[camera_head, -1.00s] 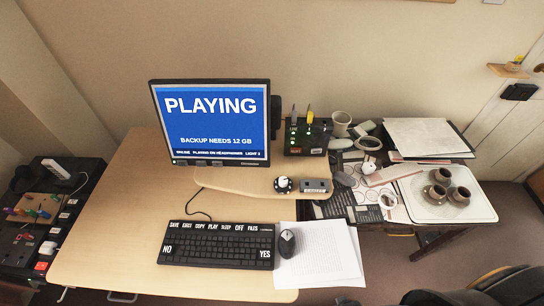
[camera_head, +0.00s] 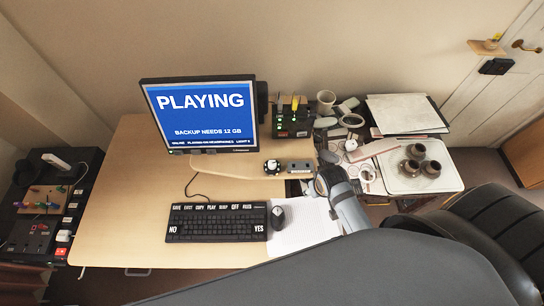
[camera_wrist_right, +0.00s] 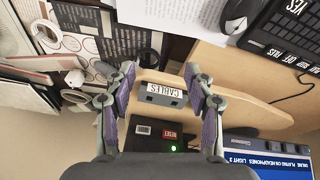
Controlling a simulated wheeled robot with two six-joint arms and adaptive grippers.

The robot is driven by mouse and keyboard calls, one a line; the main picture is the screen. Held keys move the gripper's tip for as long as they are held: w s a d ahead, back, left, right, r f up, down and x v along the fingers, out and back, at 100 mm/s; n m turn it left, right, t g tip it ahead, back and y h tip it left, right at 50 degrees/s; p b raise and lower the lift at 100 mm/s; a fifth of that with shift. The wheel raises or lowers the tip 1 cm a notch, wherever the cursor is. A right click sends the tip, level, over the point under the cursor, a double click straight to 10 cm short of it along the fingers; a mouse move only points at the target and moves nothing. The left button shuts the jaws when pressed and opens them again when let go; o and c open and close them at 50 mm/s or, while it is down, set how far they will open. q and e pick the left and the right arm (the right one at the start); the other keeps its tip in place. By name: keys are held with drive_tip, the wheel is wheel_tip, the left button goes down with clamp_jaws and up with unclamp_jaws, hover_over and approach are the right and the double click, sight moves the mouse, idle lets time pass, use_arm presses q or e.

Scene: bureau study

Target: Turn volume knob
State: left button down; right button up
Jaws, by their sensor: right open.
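The box carries a label reading CABLES in the right wrist view (camera_wrist_right: 163,100). My right arm reaches in from the lower right in the head view, its end right of the box. In the right wrist view my right gripper (camera_wrist_right: 160,76) is open, fingers spread either side of the box, nothing between them held. The knob does not show there; the finger on the right may hide it. My left gripper is not in view.
A keyboard (camera_head: 217,223), mouse (camera_head: 278,217) and paper sheets (camera_head: 300,236) lie in front. A black box with green lights (camera_head: 291,128) stands behind. A cluttered side table with a white tray (camera_head: 440,185) is at right. Bare desk (camera_head: 130,205) lies at left.

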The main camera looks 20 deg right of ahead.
wheel_tip(320, 180, up, 5)
drive_tip(key=w+m+p, duration=0.1)
drive_tip(key=w, duration=0.1)
drive_tip(key=r+m+g+y+p, duration=0.1)
drive_tip(key=r+m+g, duration=0.15)
drive_tip(key=m, duration=1.05)
hover_over(272, 163)
wheel_tip(272, 163, down, 6)
drive_tip(key=shift+s+r, duration=0.1)
drive_tip(key=shift+r, duration=0.15)
wheel_tip(272, 163, down, 5)
drive_tip(key=b, duration=0.3)
drive_tip(key=shift+f, duration=0.15)
drive_tip(key=shift+f+b, duration=0.3)
drive_tip(key=shift+b, duration=0.25)
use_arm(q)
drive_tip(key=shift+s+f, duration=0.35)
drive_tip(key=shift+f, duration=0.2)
use_arm(e)
drive_tip(key=shift+r, duration=0.1)
clamp_jaws()
